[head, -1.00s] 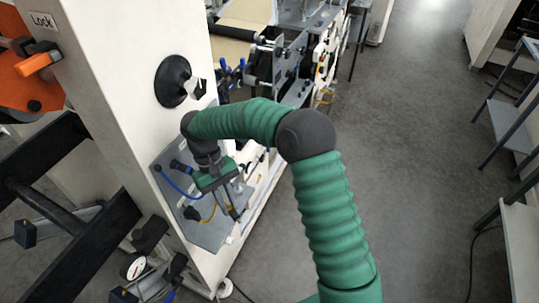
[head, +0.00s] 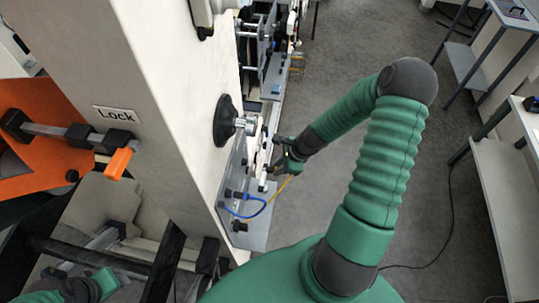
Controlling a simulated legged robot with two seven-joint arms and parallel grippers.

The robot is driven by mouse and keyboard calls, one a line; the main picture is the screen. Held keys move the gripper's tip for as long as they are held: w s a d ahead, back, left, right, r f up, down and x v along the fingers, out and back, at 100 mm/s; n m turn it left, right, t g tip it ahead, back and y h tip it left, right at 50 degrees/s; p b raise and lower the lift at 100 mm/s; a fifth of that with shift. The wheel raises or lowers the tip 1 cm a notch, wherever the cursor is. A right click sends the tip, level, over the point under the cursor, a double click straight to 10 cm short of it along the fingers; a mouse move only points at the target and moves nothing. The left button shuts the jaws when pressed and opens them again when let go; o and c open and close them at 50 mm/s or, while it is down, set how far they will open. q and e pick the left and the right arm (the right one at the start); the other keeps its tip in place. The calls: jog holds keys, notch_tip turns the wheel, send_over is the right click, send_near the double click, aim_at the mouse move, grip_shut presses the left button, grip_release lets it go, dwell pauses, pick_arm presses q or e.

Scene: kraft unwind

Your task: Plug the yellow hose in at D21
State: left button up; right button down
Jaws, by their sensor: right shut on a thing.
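The yellow hose (head: 289,184) runs from a dark fitting low on the grey panel (head: 256,233) up to my right gripper (head: 273,165). My right gripper is shut on its upper end, just off the right side of the panel. The fingertips are small and partly hidden, so I cannot tell whether the hose end touches a port. A blue hose (head: 264,207) loops between fittings on the same panel. No D21 label can be read. Green and dark parts of my left arm show at the bottom left; its fingers cannot be made out.
A cream machine column with a Lock label (head: 117,114) and an orange-tipped handle (head: 117,163) stands at left. Open grey floor lies to the right, with benches (head: 500,190) beyond.

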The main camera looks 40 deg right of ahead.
jog(key=shift+w+f+m+h, duration=0.15)
jog(key=shift+w+m+h, duration=0.4)
jog(key=shift+m, duration=0.45)
jog(key=shift+w+a, duration=0.1)
jog(key=shift+a, duration=0.2)
jog(key=shift+w+a, duration=0.4)
pick_arm(q)
jog(key=shift+w+d+r, duration=0.15)
jog(key=shift+w+r, duration=0.4)
pick_arm(e)
jog(key=shift+w+a, duration=0.3)
jog(key=shift+w, duration=0.25)
jog(key=shift+w+a, duration=0.25)
jog(key=shift+w, duration=0.25)
jog(key=shift+d, duration=0.1)
